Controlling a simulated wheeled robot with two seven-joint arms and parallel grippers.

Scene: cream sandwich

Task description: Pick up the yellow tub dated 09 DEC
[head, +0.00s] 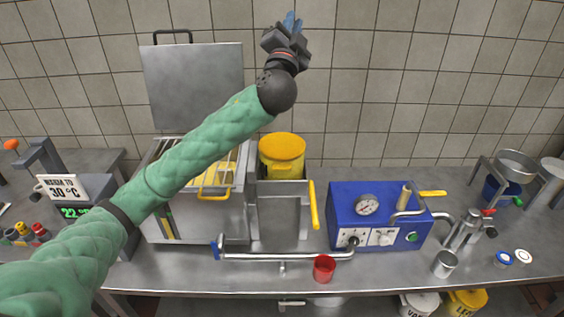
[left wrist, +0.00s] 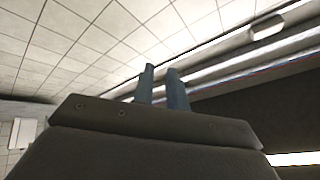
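My right gripper is not in view.
My left arm crosses in front of an open steel vat (head: 195,215) with a raised lid. A blue machine (head: 375,215) with a gauge, a red cup (head: 324,268) and a steel cup (head: 444,264) stand on the counter. A white tub (head: 419,303) is below.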

